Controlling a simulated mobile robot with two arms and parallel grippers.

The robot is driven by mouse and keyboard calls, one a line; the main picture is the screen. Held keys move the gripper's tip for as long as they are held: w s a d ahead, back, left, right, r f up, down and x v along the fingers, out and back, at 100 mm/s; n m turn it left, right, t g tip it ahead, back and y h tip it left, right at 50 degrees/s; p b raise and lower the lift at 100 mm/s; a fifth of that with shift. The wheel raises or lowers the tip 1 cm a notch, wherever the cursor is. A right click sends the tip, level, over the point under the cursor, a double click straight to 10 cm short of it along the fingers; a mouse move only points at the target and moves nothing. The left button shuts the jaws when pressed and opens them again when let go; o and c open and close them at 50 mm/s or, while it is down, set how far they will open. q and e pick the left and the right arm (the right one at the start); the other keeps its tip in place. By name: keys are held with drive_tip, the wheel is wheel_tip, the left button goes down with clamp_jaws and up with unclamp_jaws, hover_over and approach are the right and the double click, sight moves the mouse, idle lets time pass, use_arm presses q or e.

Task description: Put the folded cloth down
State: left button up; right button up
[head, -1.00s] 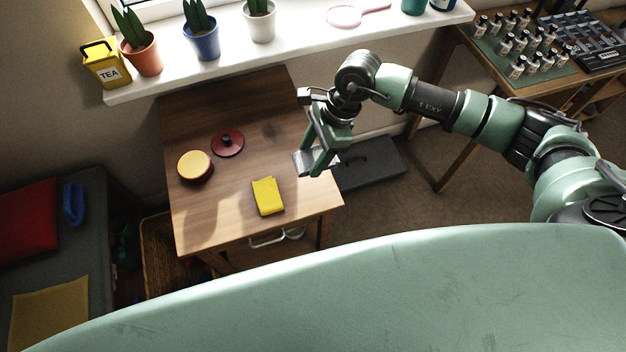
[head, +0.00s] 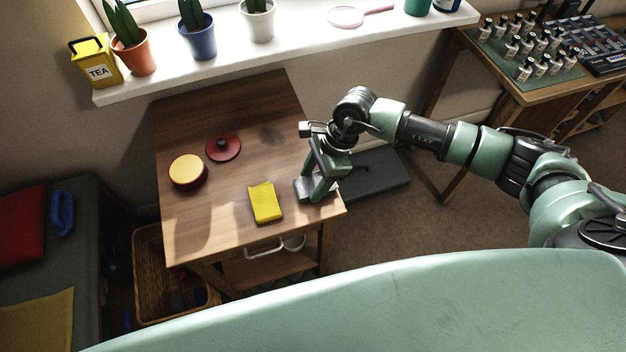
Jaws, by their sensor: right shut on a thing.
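My right gripper (head: 314,193) is at the right edge of the small wooden table (head: 225,228), low over its top. It is shut on a small grey piece that looks like the folded cloth (head: 302,186), partly hidden by the fingers. I cannot tell whether the cloth touches the tabletop. A yellow folded-looking block (head: 265,203) lies on the table a little left of the gripper, apart from it. My left gripper is not in view.
A round tin with a yellow top (head: 187,171) and a dark red lid (head: 223,147) are on the table's left half. The back of the tabletop is clear. Potted plants line the windowsill (head: 290,52). A wicker basket (head: 150,290) stands below left.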

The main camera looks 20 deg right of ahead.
drive_tip(key=shift+f, duration=0.25)
drive_tip(key=o, duration=1.3)
drive_tip(key=shift+r, duration=0.1)
drive_tip(key=shift+r, duration=0.2)
drive_tip(key=shift+d+r, duration=0.2)
drive_tip(key=shift+r, duration=0.1)
drive_tip(key=v, duration=1.1)
drive_tip(key=shift+r, duration=0.1)
